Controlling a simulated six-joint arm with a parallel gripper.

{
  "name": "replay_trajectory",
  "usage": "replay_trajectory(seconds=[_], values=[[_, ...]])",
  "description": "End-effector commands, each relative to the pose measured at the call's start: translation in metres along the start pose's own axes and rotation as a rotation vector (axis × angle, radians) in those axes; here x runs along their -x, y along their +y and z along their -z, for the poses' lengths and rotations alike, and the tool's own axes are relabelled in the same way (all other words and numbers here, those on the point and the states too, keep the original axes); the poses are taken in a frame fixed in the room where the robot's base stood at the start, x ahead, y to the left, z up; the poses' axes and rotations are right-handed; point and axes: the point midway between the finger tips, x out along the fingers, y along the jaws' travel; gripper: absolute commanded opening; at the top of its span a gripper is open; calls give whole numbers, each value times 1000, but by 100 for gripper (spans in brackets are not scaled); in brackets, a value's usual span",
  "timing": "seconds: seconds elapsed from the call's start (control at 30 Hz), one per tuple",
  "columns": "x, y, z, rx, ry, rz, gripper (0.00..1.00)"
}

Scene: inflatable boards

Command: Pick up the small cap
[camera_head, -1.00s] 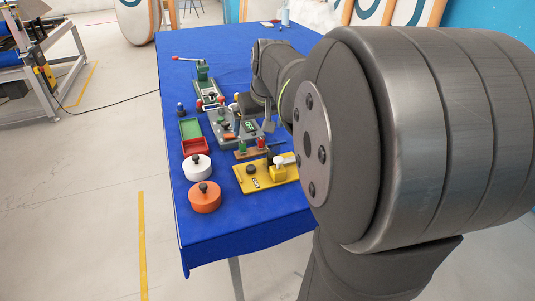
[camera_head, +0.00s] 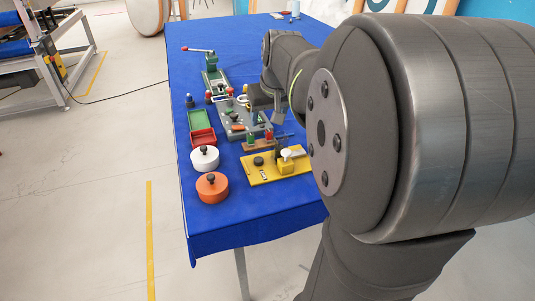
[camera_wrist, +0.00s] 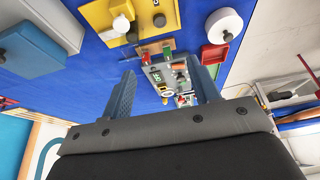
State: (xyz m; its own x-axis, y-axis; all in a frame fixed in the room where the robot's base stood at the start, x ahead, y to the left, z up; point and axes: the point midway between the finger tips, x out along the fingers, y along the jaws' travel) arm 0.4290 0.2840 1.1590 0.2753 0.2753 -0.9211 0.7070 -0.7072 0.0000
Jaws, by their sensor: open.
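Two round lids with black knobs stand on the blue table: a white one (camera_head: 205,160) and, nearer, an orange one (camera_head: 212,190). The white one also shows at the upper right of the wrist view (camera_wrist: 223,26). Smaller red, green and dark cap-like pieces sit on the boards; I cannot tell which piece is the small cap. My gripper (camera_wrist: 160,68) is open, with its fingers apart and nothing seen between them. In the wrist view, a grey board (camera_wrist: 158,75) with small parts lies beyond the gap between the fingers. In the head view, my arm partly hides that board.
A yellow board (camera_head: 262,178) lies at the right, beside a brown rack (camera_head: 259,147) with upright pieces. A green-and-red tray (camera_head: 202,117) lies left of the grey board. A green device with a red-tipped lever (camera_head: 212,76) stands farther back. The near table cloth is clear.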

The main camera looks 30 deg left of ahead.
Motion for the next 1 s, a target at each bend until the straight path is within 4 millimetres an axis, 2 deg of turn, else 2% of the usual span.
replay_trajectory(seconds=[0.17, 0.27, 0.5, 0.7, 0.87, 1.0], values=[[-4, 0, 5, 43, -16, 2, 56], [-12, 1, 16, 164, -62, 11, 56], [-48, 5, 56, 654, -233, 90, 56], [-72, 6, 75, 961, -331, 179, 56], [-80, 7, 79, 1061, -359, 214, 56], [-97, 6, 72, 1072, -365, 221, 56]])
